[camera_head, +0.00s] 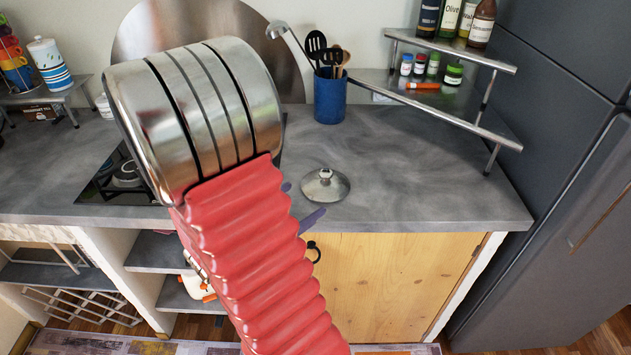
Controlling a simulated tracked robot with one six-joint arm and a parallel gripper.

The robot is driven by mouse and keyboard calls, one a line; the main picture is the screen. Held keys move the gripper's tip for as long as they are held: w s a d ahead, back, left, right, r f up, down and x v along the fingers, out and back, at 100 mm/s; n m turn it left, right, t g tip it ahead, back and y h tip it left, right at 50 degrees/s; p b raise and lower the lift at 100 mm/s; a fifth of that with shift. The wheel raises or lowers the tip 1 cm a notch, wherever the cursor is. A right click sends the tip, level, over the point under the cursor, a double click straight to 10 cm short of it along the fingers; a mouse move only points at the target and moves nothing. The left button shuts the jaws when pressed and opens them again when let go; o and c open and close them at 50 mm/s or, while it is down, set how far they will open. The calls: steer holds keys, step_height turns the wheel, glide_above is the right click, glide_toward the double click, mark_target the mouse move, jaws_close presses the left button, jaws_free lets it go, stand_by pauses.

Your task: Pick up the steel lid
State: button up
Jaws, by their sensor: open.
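The steel lid (335,188) is a small shiny dome with a knob on top. It lies on the grey counter (410,185), right of my arm and near the front edge. My gripper (305,199) is mostly hidden behind my arm's metal link and red sleeve. Two purplish fingertips show just left of the lid, one farther back and one nearer the front. They are apart with nothing seen between them. I cannot tell whether either finger touches the lid.
A blue utensil holder (330,98) stands behind the lid. A shelf rack (455,105) with jars and bottles fills the back right corner. A dark stove (110,182) is at left, a grey fridge (560,200) at right. The counter right of the lid is clear.

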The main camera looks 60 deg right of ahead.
mark_target(324, 181)
steer(key=shift+w+d+f+n+t+h, duration=0.45)
steer(key=shift+w+d+f+n, duration=0.25)
steer(key=shift+n, duration=0.4)
steer(key=shift+d, duration=0.1)
steer(key=shift+s+d+f, duration=0.2)
steer(key=shift+d+f, duration=0.05)
steer(key=shift+d, duration=1.1)
steer(key=shift+s+d+f, duration=0.15)
steer(key=shift+d+f, duration=0.05)
steer(key=shift+d, duration=1.2)
steer(key=shift+s+d+f, duration=0.2)
steer(key=shift+d+f, duration=0.05)
steer(key=shift+d, duration=1.1)
steer(key=shift+s+d+f, duration=0.1)
steer(key=shift+d+f, duration=0.1)
steer(key=shift+d, duration=0.65)
steer(key=shift+s+d+f, duration=0.15)
steer(key=shift+d, duration=0.7)
steer(key=shift+s+d+f, duration=0.1)
steer(key=shift+d+f, duration=0.1)
steer(key=shift+d, duration=0.65)
steer(key=shift+c, duration=0.5)
